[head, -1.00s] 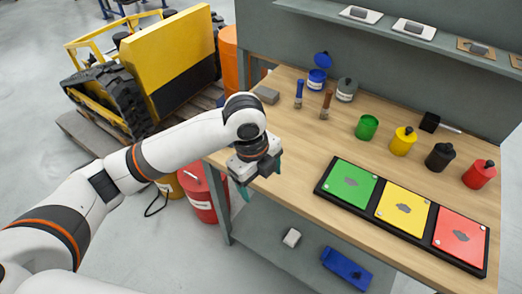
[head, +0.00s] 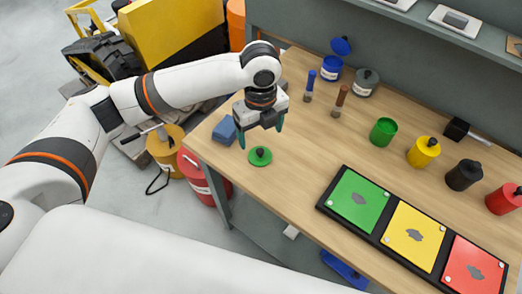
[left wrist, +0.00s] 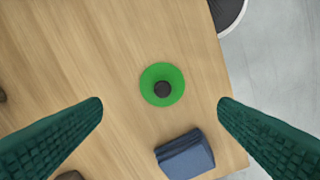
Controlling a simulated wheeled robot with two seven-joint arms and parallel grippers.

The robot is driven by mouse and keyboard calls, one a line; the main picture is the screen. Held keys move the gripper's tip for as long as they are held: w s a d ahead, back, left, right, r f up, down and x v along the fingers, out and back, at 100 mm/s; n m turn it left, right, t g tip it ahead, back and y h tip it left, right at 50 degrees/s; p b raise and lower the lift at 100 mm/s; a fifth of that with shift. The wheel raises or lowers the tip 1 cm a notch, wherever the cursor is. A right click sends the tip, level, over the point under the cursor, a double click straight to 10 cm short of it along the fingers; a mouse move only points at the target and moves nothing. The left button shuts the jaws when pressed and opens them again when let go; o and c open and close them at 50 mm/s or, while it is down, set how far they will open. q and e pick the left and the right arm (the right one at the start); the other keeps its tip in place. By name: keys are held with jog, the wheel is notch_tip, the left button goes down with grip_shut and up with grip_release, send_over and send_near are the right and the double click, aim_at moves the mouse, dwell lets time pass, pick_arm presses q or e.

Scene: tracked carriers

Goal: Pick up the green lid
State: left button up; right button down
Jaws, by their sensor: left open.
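The green lid (head: 260,156) is a flat round disc with a black knob, lying on the wooden table near its front left edge. In the left wrist view the lid (left wrist: 162,85) lies ahead of and between the two spread fingers, touching neither. My left gripper (head: 262,138) is open and empty, above the table just behind the lid in the head view; its green fingers also show in the left wrist view (left wrist: 160,108). An open green can (head: 383,132) stands farther right on the table. My right gripper does not show.
Two brushes (head: 309,86) and a blue can (head: 331,68) stand behind. A black tray (head: 378,233) with green, yellow and red panels lies at right. The table between lid and tray is clear.

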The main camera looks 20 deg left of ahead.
aim_at(260, 150)
pick_arm(q)
jog(key=shift+f, duration=1.25)
jog(key=f, duration=0.4)
jog(key=shift+s+f+p, duration=0.2)
jog(key=shift+s+p, duration=0.05)
jog(key=shift+p, duration=0.1)
jog(key=shift+f, duration=0.25)
jog(key=shift+w, duration=0.1)
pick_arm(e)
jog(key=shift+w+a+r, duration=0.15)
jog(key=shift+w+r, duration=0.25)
pick_arm(q)
jog(key=shift+c, duration=0.5)
jog(key=c, duration=1)
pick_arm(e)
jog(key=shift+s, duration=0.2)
